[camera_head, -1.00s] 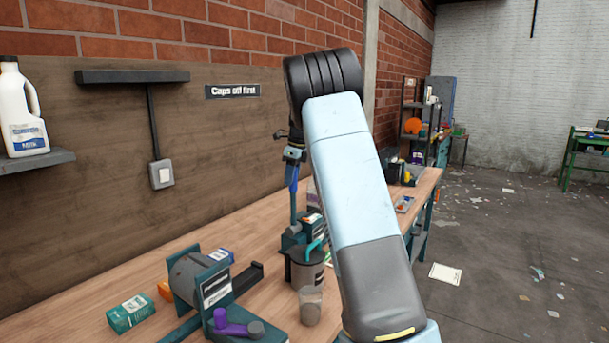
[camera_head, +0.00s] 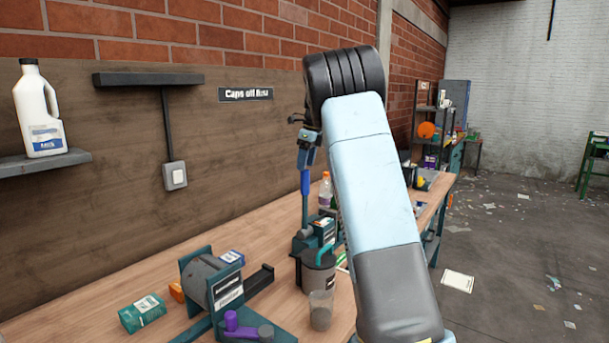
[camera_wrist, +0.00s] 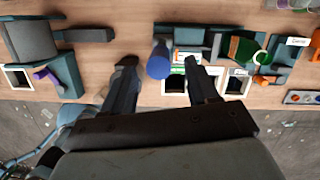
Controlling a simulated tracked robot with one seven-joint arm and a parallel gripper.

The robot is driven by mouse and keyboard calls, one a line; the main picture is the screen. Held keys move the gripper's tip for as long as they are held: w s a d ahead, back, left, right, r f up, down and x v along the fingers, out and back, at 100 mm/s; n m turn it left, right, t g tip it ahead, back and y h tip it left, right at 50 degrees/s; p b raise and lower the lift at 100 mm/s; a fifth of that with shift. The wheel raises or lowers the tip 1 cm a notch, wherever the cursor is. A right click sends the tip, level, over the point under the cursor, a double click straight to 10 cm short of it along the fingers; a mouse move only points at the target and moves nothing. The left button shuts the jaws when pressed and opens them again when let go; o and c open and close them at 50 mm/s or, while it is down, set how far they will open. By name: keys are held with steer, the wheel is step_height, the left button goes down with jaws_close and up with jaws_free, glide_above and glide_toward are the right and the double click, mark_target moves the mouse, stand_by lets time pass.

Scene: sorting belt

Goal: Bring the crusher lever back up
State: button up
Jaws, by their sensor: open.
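The crusher (camera_head: 303,243) is a teal and dark machine on the bench in the head view. Its lever (camera_head: 305,184), with a blue grip on a dark rod, stands close to upright there. In the wrist view the blue lever grip (camera_wrist: 158,60) appears nearly end-on, between the lines of the two fingers. My gripper (camera_wrist: 162,66) is open, fingers apart, with nothing clamped. In the head view my gripper (camera_head: 308,148) is partly hidden by my arm and is just above the grip. Whether a finger touches the lever cannot be told.
A grey drum machine (camera_head: 208,282) with a purple part (camera_head: 240,328) stands left of the crusher. A dark pot (camera_head: 318,275) and clear cup (camera_head: 321,310) are in front. An orange-capped bottle (camera_head: 325,190) stands behind. A green box (camera_head: 142,313) lies at left.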

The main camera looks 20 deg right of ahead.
step_height(320, 180, up, 6)
steer(key=d, duration=0.1)
steer(key=shift+s+r, duration=0.25)
steer(key=shift+s, duration=0.15)
